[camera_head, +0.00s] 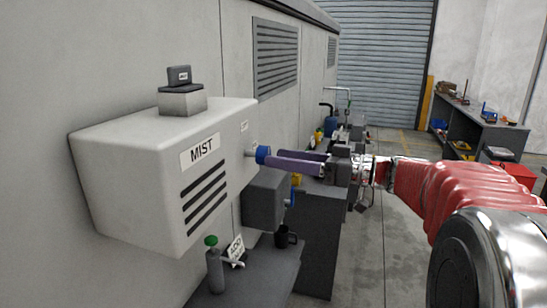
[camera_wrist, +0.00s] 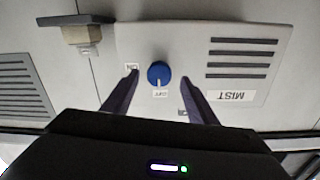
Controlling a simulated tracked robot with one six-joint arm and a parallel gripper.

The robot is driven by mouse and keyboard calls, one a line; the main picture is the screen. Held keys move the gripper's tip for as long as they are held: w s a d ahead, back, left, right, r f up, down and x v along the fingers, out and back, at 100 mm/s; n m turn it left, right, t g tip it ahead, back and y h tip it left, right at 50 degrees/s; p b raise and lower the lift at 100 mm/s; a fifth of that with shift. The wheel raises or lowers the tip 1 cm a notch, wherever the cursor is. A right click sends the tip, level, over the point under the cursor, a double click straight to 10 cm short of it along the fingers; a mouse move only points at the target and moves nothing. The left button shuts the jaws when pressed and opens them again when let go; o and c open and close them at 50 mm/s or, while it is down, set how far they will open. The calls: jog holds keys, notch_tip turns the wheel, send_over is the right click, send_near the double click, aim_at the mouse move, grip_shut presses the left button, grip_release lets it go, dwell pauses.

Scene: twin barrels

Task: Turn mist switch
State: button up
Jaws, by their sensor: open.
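The mist unit is a pale grey box (camera_head: 130,150) on the wall at the left, with a MIST label and dark vent slots. Its switch, a round blue knob (camera_head: 263,155), sticks out from the right-hand face. My gripper (camera_head: 322,162) is at the knob, its purple fingers pointing left toward the box. In the wrist view the blue knob (camera_wrist: 159,74) sits between the two open fingertips (camera_wrist: 159,75), with gaps on both sides. A white mark on the knob points down in that picture, toward the OFF label (camera_wrist: 160,95). The ON label (camera_wrist: 131,67) is left of the knob.
A smaller grey box (camera_head: 266,200) is mounted below my gripper. A bench (camera_head: 245,275) below carries a green-topped bottle (camera_head: 214,265), a small sign and a dark mug (camera_head: 286,237). Another cluttered bench (camera_head: 480,130) stands at the far right. The floor between is open.

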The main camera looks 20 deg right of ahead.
aim_at(257, 154)
jog(key=shift+x, duration=1.7)
jog(key=shift+c, duration=0.3)
